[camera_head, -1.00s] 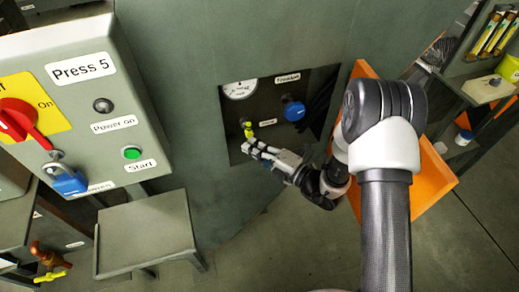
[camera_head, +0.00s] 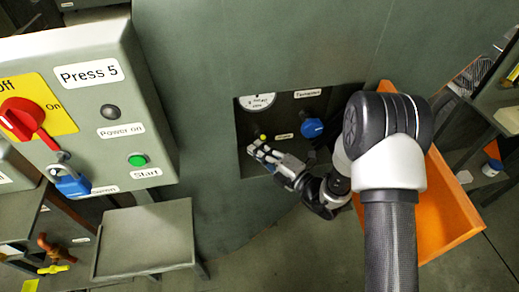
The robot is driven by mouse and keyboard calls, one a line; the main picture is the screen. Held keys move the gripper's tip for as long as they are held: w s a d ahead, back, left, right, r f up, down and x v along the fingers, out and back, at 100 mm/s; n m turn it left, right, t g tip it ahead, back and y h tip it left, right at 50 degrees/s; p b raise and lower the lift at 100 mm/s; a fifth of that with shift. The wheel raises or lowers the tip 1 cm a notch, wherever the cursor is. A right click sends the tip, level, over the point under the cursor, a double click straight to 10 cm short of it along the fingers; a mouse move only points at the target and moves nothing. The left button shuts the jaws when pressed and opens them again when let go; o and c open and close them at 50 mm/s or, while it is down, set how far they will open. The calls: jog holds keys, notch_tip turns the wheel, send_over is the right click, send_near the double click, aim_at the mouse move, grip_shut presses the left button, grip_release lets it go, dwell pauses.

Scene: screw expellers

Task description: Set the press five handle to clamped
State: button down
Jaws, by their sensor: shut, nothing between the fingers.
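The Press 5 panel (camera_head: 110,130) is at the upper left. Right of it, a dark recess (camera_head: 247,122) in the green machine wall holds a small yellow part (camera_head: 263,137), possibly the handle, beside a small white label (camera_head: 284,136) too blurred to read. Only the tip of the yellow part shows above my gripper (camera_head: 254,148). My gripper is shut and empty, reaching into the recess from the lower right. Its fingertips are at or just below the yellow part; I cannot tell whether they touch it.
A blue knob (camera_head: 312,128) and a gauge (camera_head: 257,101) are in the same recess. An orange tray (camera_head: 440,215) lies behind my arm at the right. A grey stand (camera_head: 145,240) is below the panel. Shelves (camera_head: 480,150) stand at the far right.

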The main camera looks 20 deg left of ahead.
jog(key=shift+w+d+r+p, duration=0.2)
jog(key=shift+d+p, duration=0.1)
jog(key=shift+p, duration=0.35)
dwell(0.4)
